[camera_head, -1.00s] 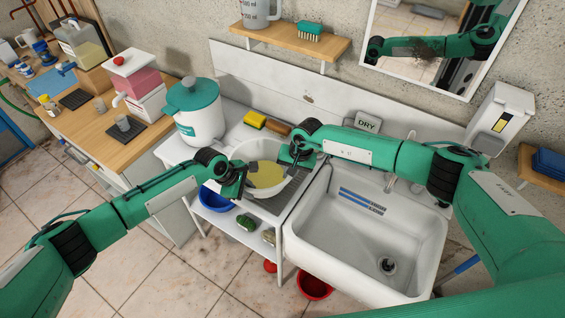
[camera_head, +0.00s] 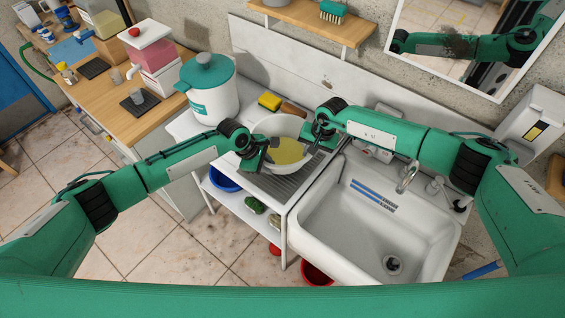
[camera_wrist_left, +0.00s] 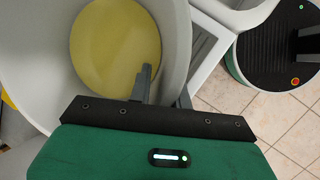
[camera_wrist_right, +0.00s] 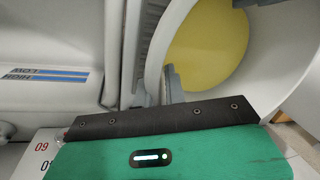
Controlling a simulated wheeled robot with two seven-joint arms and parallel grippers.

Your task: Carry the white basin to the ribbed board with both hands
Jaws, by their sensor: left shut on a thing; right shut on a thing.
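The white basin (camera_head: 290,125) holds yellow liquid and is over the grey ribbed board (camera_head: 273,187), left of the sink. I cannot tell whether its bottom touches the board. My left gripper (camera_head: 270,144) is shut on the basin's wall at its left side, and my right gripper (camera_head: 308,141) is shut on the wall at its right side. The white wall (camera_wrist_left: 177,40) and the yellow liquid (camera_wrist_left: 115,45) show close up in the left wrist view. The right wrist view also shows the basin's wall (camera_wrist_right: 285,60). The board's far part is hidden by the basin and arms.
A white pot with a teal lid (camera_head: 210,92) stands left of the basin. A yellow sponge (camera_head: 269,102) and a brown-handled item (camera_head: 293,108) lie behind it. The sink (camera_head: 375,225) is to the right, with a tap (camera_head: 407,176). A blue bowl (camera_head: 224,181) sits below.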

